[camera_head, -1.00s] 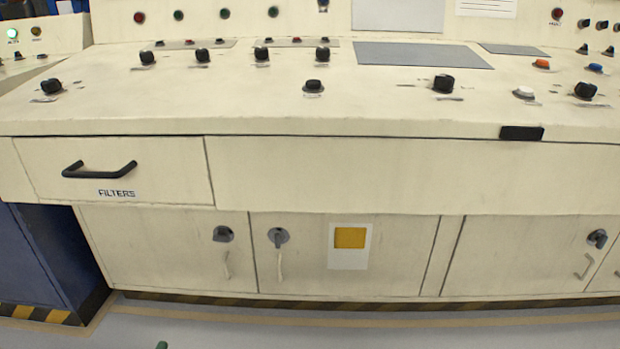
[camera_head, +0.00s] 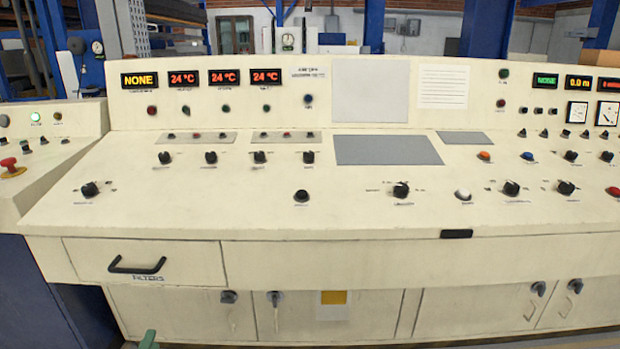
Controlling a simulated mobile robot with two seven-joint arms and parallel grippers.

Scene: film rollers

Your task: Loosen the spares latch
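Low cupboard doors run under the console, and no label reading "spares" can be made out. Dark rotary latches sit at the door tops: one on the left door (camera_head: 229,296), one on the door beside it (camera_head: 275,297), and two at the right, a first (camera_head: 538,288) and a second (camera_head: 575,286). Pale handles hang below them. I cannot tell which latch is the spares one. Of my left gripper (camera_head: 148,340), only a small green part shows at the bottom edge, well apart from the latches; its opening is hidden. My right gripper is not in view.
A filters drawer (camera_head: 145,264) with a black handle is above the left cupboard. The sloping console top (camera_head: 250,200) carries knobs and buttons. A white card with a yellow patch (camera_head: 333,305) is on a middle door. A blue cabinet (camera_head: 40,295) stands at the left.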

